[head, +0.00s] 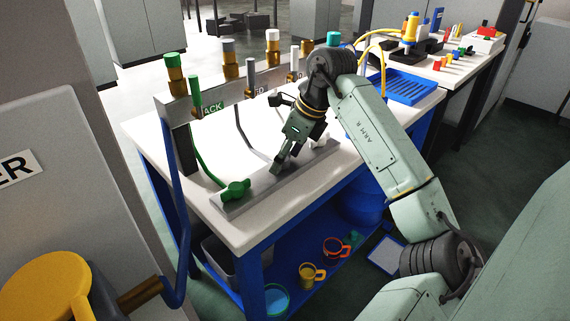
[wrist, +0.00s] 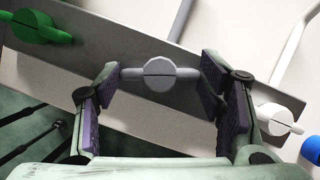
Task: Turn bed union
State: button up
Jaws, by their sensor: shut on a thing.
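A metal rail (wrist: 90,60) along the table's front carries a row of winged unions. My gripper (wrist: 160,76) is shut on the grey union (wrist: 158,75) in the wrist view, one padded finger at each end of its crosswise wing. A green union (wrist: 38,28) sits to its left, and a white union (wrist: 272,120) and a blue one (wrist: 312,148) to its right. In the head view my gripper (head: 281,164) reaches down to the rail (head: 250,197), right of the green union (head: 235,189). The grey union is hidden there by my fingers. No union shows a readable "bed" label.
An upright rack (head: 172,104) with labelled, coloured fittings stands behind the rail, and hoses run down from it. A blue tray (head: 410,88) is at the table's right. Cups, including a yellow one (head: 310,273), stand on the lower shelf. The white tabletop (head: 150,132) is partly clear.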

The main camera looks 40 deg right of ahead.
jog(key=m+h+b, duration=0.1)
jog(key=m+b, duration=0.2)
jog(key=b, duration=0.1)
jog(key=shift+f, duration=0.15)
jog(key=shift+a+m+t+b, duration=0.1)
jog(key=shift+m+t+b, duration=0.2)
jog(key=shift+m+b, duration=0.15)
jog(key=shift+r, duration=0.2)
jog(key=o, duration=1.1)
jog(key=v, duration=1.2)
jog(key=shift+a, duration=0.2)
jog(key=shift+r, duration=0.1)
